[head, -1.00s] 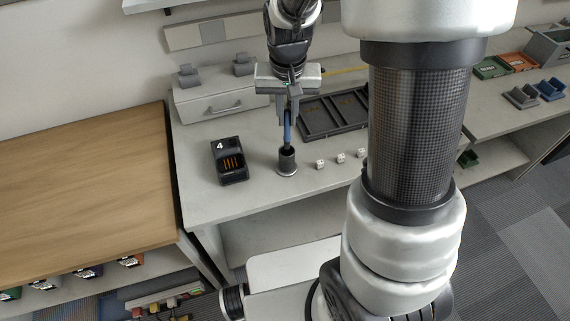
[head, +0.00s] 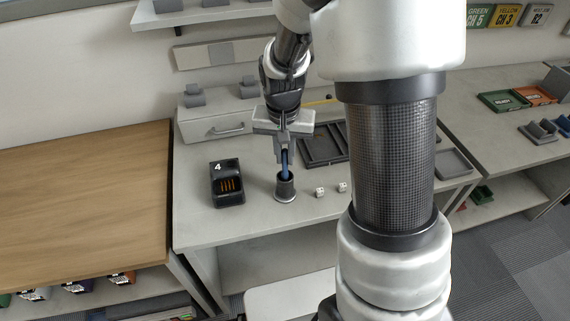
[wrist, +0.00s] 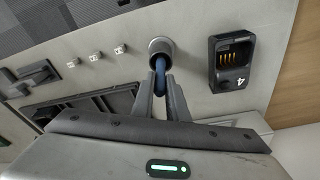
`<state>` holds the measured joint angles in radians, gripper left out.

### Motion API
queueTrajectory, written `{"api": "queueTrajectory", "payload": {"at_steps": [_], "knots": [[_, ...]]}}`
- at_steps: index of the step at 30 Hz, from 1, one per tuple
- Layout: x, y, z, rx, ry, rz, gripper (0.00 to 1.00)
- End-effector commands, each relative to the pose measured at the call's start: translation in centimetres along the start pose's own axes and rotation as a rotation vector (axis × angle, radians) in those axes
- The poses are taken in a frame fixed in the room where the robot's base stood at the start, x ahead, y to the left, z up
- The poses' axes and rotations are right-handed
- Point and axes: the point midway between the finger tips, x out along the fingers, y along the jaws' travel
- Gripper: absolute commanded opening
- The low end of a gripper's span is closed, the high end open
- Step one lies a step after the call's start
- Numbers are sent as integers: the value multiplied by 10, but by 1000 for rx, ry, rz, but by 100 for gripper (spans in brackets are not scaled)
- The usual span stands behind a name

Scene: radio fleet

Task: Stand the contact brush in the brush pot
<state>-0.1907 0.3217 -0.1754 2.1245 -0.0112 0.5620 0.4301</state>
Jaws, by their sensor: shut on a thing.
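The contact brush (head: 285,163) has a blue handle and hangs roughly upright below my gripper (head: 284,150). My gripper is shut on its handle. The brush pot (head: 285,188) is a dark grey cup with a wider pale base, standing on the grey bench. The brush's lower end is at the pot's mouth and seems to be inside it; its tip is hidden. In the wrist view the blue handle (wrist: 160,72) runs from between the fingers (wrist: 163,100) to the opening of the pot (wrist: 162,46).
A black charger marked 4 (head: 227,184) stands left of the pot. Small white cubes (head: 320,192) lie to its right. A dark compartment tray (head: 322,148) lies behind, and a grey drawer unit (head: 215,122) stands at the back. The bench front is clear.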

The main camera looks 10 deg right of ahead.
Motion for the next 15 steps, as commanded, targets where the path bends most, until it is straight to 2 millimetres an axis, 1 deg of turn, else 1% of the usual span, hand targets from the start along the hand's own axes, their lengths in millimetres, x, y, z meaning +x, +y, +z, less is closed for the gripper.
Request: {"api": "queueTrajectory", "payload": {"at_steps": [3,6,15], "knots": [[19,1,4,0,-4,2,0],[30,0,5,-1,-2,1,0],[32,0,5,0,0,0,0]]}}
